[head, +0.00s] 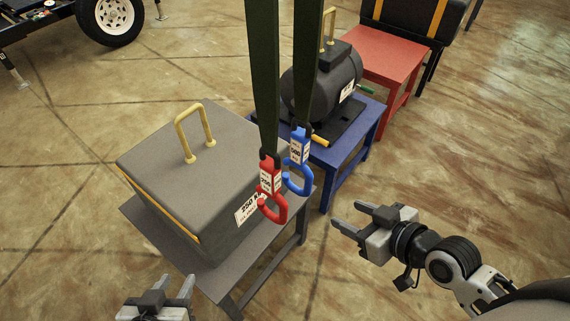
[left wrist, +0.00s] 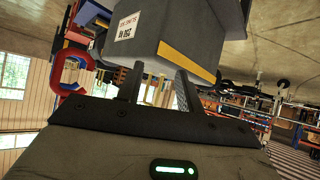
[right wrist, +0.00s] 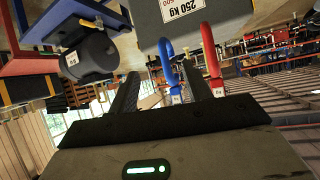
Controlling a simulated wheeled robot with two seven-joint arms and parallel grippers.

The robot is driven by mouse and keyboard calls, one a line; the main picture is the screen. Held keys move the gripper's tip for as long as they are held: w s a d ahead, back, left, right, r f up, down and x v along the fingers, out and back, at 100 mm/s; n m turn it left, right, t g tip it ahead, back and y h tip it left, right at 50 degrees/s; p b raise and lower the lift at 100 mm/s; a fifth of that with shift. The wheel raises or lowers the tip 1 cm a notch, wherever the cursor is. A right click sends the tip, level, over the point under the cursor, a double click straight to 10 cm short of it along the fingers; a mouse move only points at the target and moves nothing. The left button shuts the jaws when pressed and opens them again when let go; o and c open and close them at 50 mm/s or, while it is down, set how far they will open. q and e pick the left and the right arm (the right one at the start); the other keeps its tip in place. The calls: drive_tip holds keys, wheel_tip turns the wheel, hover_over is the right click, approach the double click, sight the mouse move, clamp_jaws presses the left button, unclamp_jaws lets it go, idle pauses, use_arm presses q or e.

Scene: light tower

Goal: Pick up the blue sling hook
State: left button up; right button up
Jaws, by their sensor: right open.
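The blue sling hook (head: 299,160) hangs open-side down from a dark green strap in the head view. The red sling hook (head: 270,190) hangs close beside it, to the left. My right gripper (head: 350,218) is open and empty, to the right of and below the blue hook, apart from it. In the right wrist view the blue hook (right wrist: 170,65) shows beyond the spread fingers, with the red hook (right wrist: 212,62) to its right. My left gripper (head: 165,298) is open and empty at the bottom left. The left wrist view shows the red hook (left wrist: 65,72) partly covering the blue hook (left wrist: 84,60).
A grey weight box (head: 190,140) with a yellow handle stands on a grey table (head: 235,275) left of the hooks. A dark motor (head: 325,78) sits on a blue table (head: 345,150) behind. A red table (head: 380,55) stands further back. Floor on the right is clear.

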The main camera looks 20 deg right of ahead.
sight(306, 153)
wheel_tip(306, 153, up, 12)
drive_tip(key=w+d+n+y, duration=0.2)
drive_tip(key=w+n+y, duration=0.1)
drive_tip(key=shift+y, duration=0.3)
drive_tip(key=p+x, duration=0.2)
drive_tip(key=x, duration=0.8)
drive_tip(key=shift+s+f, duration=0.1)
drive_tip(key=shift+f, duration=0.05)
drive_tip(key=shift+w+a+f, duration=0.25)
drive_tip(key=shift+a, duration=0.05)
drive_tip(key=x, duration=0.2)
drive_tip(key=p+x, duration=0.1)
drive_tip(key=x, duration=0.1)
drive_tip(key=shift+a+f, duration=0.2)
drive_tip(key=shift+f, duration=0.15)
drive_tip(key=shift+w+a+f, duration=0.1)
drive_tip(key=shift+w, duration=0.05)
clamp_jaws()
use_arm(q)
drive_tip(key=shift+s+a+r, duration=0.15)
drive_tip(key=shift+a+r, duration=0.05)
drive_tip(key=shift+r, duration=0.45)
